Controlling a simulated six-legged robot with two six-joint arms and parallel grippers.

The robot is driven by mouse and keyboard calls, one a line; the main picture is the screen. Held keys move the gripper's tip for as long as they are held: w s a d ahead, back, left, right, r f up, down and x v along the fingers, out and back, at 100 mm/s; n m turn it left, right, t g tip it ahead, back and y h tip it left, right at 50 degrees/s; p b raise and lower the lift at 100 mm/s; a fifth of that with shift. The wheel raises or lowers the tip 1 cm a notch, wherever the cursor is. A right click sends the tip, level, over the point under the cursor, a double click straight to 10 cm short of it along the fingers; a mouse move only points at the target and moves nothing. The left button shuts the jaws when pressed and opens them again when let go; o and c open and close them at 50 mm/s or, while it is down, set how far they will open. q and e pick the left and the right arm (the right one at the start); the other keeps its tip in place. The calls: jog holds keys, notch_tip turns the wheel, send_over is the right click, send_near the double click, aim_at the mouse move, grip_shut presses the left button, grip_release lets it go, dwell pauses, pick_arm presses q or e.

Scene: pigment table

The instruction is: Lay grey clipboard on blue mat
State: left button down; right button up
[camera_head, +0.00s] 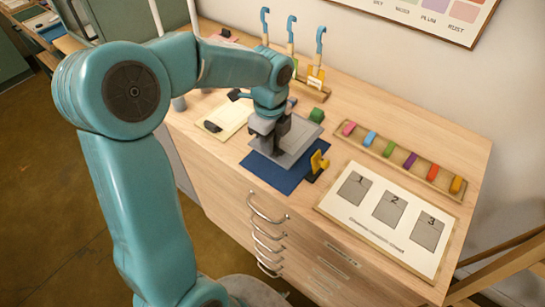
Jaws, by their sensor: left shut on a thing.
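The grey clipboard (299,143) is a flat grey sheet, roughly level, under my left gripper. My left gripper (271,147) is shut on its left part and hides some of it. The dark blue mat (274,177) lies on the wooden table, and the clipboard covers its far part. The clipboard's far right edge seems to reach past the mat. I cannot tell whether it touches the mat or is slightly above it. My right gripper is not in view.
A yellow-and-black object (317,166) stands right beside the mat. A tray of coloured blocks (405,158) and a numbered board (388,217) lie to the right. A cream board (225,119) lies left; blue-tipped tools (291,36) stand behind.

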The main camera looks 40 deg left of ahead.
pick_arm(q)
notch_tip(320, 180, down, 7)
jog(key=shift+w+a+r, duration=0.1)
jog(key=shift+r, duration=0.1)
dwell(0.3)
jog(key=c, duration=1.1)
grip_release()
jog(key=shift+f, duration=0.2)
jog(key=shift+r, duration=0.1)
